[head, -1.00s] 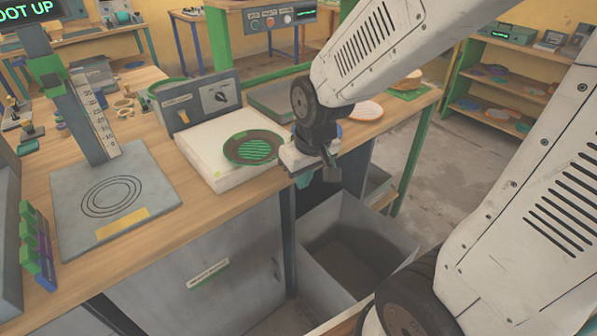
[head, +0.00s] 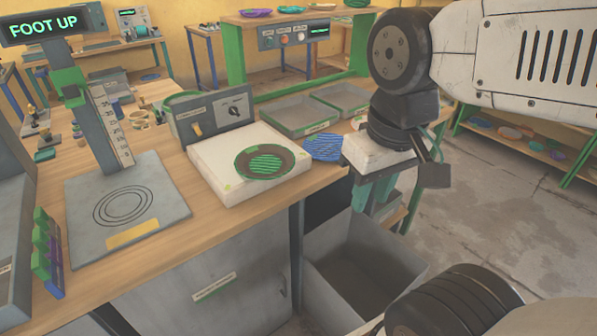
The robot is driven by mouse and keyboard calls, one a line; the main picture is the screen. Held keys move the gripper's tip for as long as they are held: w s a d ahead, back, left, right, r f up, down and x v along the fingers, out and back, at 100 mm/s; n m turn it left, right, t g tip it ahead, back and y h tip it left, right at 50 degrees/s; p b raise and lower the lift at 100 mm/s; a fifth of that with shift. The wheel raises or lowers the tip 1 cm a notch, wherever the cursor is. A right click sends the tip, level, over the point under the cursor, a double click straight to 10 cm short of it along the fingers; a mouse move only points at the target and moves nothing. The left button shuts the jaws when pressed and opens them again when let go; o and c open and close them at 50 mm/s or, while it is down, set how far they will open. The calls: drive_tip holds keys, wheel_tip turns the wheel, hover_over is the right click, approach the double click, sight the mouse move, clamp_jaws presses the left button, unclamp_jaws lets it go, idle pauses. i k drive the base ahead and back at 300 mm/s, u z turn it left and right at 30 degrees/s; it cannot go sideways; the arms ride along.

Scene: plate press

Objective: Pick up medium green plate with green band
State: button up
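A round plate (head: 250,164) with a green rim, a brown ring and a green striped centre lies flat on a white slab (head: 222,182) on the bench. It is the plate nearest to a green banded one in view, and it is fully uncovered. My gripper (head: 374,200) hangs to the right of the slab, past the bench edge and above the grey bin. Its teal fingers point down, well apart from the plate. No plate shows between them, but their spacing is unclear from this angle.
A blue striped plate (head: 322,148) lies just right of the slab. A grey control box (head: 212,118) stands behind the slab, with grey trays (head: 294,118) beyond. A grey press base (head: 85,208) with an upright column is at left. An open grey bin (head: 345,295) stands below.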

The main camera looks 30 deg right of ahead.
sight(261, 162)
drive_tip(key=z, duration=1.6)
drive_tip(key=k, duration=0.45)
drive_tip(key=u, duration=0.35)
